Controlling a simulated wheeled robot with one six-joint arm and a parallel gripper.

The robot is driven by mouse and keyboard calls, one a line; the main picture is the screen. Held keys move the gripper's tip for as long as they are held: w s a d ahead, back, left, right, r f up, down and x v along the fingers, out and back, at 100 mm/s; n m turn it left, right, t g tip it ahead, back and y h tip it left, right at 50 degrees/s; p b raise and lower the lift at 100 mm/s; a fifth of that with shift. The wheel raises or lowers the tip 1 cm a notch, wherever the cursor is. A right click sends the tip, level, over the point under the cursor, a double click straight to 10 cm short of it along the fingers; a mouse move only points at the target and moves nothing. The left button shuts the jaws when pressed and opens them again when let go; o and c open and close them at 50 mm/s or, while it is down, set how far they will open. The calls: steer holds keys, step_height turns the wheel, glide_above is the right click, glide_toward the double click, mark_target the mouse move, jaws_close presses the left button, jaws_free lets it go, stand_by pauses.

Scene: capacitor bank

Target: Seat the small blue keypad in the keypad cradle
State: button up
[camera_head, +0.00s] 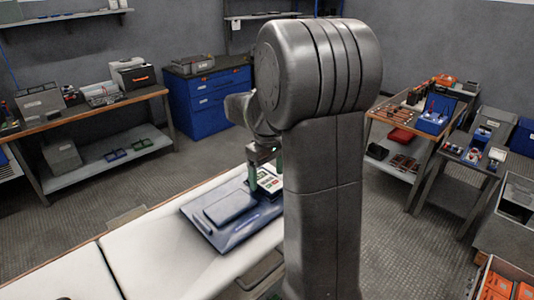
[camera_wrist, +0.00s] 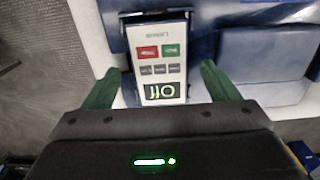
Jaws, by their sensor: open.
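A pale-faced keypad (camera_wrist: 161,60) with a red key, a green key, a row of dark keys and a small display lies below my gripper in the wrist view. Its face looks white or grey; I cannot make out a blue body. A dark bracket shows around its far end, and I cannot tell whether this is the cradle. The keypad also shows in the head view (camera_head: 268,180). My gripper (camera_wrist: 160,70) is open, its green fingers on either side of the keypad's near part, apart from it in the picture. In the head view, my gripper (camera_head: 265,172) is partly hidden by my arm.
A blue tray or mat (camera_head: 225,238) with a raised blue block (camera_head: 230,205) lies on the white bench (camera_head: 150,245). Side tables with boxes and tools stand left and right. A blue drawer cabinet (camera_head: 210,100) stands behind. The bench's left part is clear.

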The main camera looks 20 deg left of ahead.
step_height(320, 180, up, 12)
steer(key=shift+b, duration=0.35)
steer(key=shift+f, duration=0.1)
step_height(320, 180, down, 13)
steer(key=shift+f+p, duration=0.2)
steer(key=shift+p, duration=0.45)
steer(key=shift+r, duration=0.2)
